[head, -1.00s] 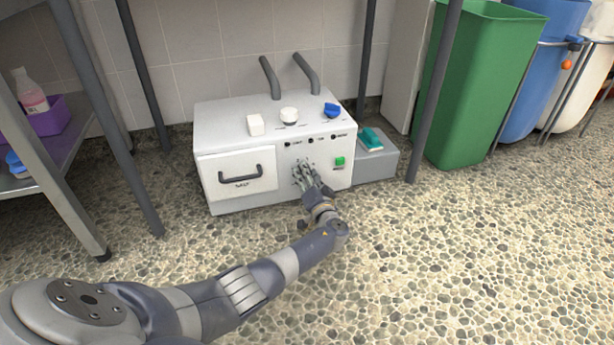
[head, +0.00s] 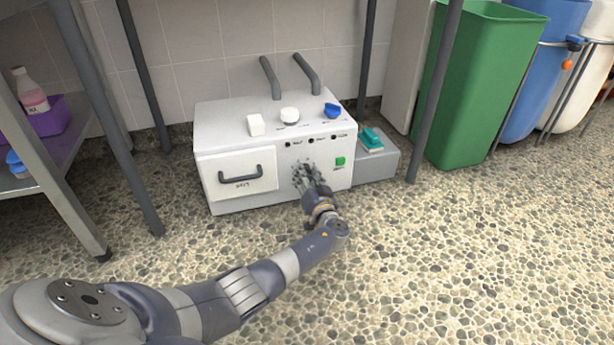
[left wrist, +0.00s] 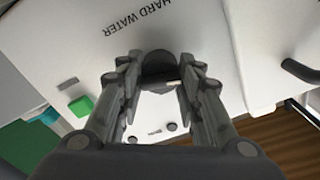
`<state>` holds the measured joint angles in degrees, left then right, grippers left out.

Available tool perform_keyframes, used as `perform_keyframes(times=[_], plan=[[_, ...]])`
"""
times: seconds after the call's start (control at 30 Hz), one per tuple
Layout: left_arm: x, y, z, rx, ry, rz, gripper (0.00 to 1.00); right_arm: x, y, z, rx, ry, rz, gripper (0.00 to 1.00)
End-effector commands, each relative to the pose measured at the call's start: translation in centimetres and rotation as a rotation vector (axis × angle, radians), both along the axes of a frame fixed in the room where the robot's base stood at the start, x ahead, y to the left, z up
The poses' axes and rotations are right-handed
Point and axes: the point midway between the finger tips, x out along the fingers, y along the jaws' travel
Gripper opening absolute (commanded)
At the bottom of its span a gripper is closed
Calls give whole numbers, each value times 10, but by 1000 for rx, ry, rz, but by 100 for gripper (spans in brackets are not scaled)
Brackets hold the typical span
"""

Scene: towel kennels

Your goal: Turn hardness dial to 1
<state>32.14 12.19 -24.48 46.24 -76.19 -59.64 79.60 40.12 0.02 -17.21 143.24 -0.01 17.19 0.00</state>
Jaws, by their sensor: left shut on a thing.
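The white water unit (head: 240,120) stands on the pebble floor against the tiled wall. The hardness dial is a round dark knob (left wrist: 160,68) on its front face, with a pale pointer mark, near the upside-down "HARD WATER" lettering in the left wrist view. My left gripper (head: 305,172) is at the front face, shut on the dial. In the left wrist view its fingers (left wrist: 158,75) sit on both sides of the knob. In the head view the gripper hides most of the dial, and its setting cannot be read. My right gripper is not in view.
A green button (head: 340,161) is right of the dial, and a drawer handle (head: 240,174) is left. A white knob (head: 289,115) and blue knob (head: 332,110) are on top. A grey box (head: 376,163) and green bin (head: 475,90) stand right. The front floor is clear.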

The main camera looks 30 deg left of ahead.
Motion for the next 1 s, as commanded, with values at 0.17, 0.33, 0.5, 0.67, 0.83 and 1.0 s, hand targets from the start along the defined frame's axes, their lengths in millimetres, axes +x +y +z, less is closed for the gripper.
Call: perform_keyframes(times=[0.17,0.33,0.5,0.67,0.83,1.0], plan=[[0,0,0,0,0,0,47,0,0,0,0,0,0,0],[0,0,0,0,0,0,54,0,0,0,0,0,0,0],[0,0,0,1,1,0,54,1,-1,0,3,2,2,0],[-4,-6,-1,0,1,-2,54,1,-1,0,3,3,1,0],[-17,-20,-1,-2,0,-3,54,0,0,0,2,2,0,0],[-33,-38,-1,-2,0,-1,54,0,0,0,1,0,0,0]])
